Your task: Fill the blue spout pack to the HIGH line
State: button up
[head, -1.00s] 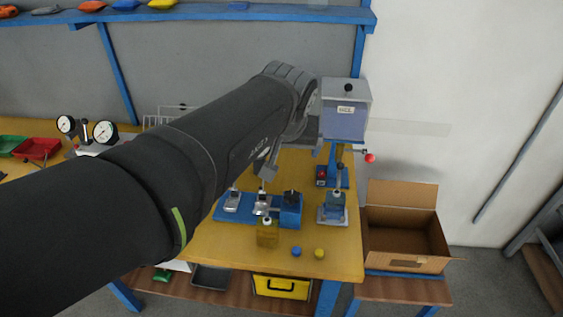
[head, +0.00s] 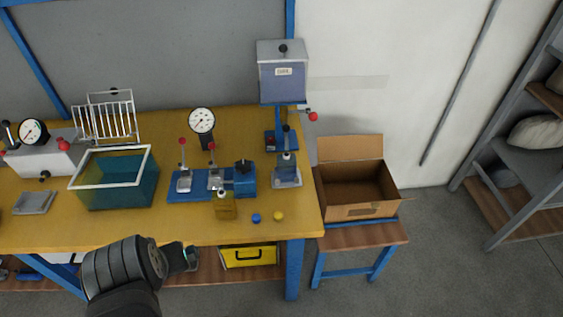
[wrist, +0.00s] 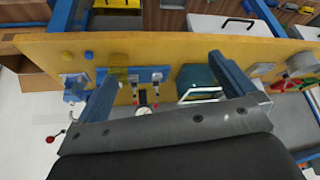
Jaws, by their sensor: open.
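The blue spout pack (head: 287,172) stands upright on a small stand under the dispenser tank (head: 282,80) at the right end of the bench. Its HIGH line and fill level are too small to read. The dispenser's lever ends in a red knob (head: 313,117) on the right side. My gripper (head: 190,258) hangs in front of the bench's front edge, left of and well apart from the pack. In the wrist view my gripper (wrist: 168,90) has its two blue fingers wide apart with nothing held. The pack also shows there at the left (wrist: 73,88).
A yellow pack (head: 226,207) stands by the blue clamp fixture (head: 210,183). A blue cap (head: 256,217) and a yellow cap (head: 278,216) lie near the front edge. A water tank (head: 117,178) and wire rack (head: 108,118) stand left. An open carton (head: 356,190) stands right.

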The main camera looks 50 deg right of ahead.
jog(key=shift+w+d+r, duration=0.1)
jog(key=shift+r, duration=0.1)
jog(key=c, duration=0.6)
jog(key=w+d+r, duration=0.1)
jog(key=d+r, duration=0.1)
jog(key=w+d+r+m, duration=0.1)
jog(key=w+d+r, duration=0.1)
jog(key=d, duration=0.1)
jog(key=w+d+r+m, duration=0.1)
jog(key=w+d+r, duration=0.1)
jog(key=shift+w+d+r+h, duration=0.1)
jog(key=shift+d+r+h, duration=0.1)
jog(key=shift+r+h, duration=0.15)
grip_shut()
jog(key=w+d+r+m+h, duration=0.1)
jog(key=w+d+r+m, duration=0.15)
jog(key=d, duration=0.45)
jog(key=w+d+r+m, duration=0.1)
jog(key=w+d+r, duration=0.15)
jog(key=d, duration=0.45)
jog(key=s+d+m+g+h, duration=0.1)
jog(key=s+d, duration=0.3)
jog(key=d, duration=1.1)
jog(key=s+d+r+m+g, duration=0.1)
jog(key=s+d+m, duration=0.3)
jog(key=d, duration=1.2)
jog(key=shift+s+h, duration=0.15)
jog(key=shift+h, duration=0.2)
jog(key=shift+r+m, duration=0.1)
jog(key=shift+m, duration=0.15)
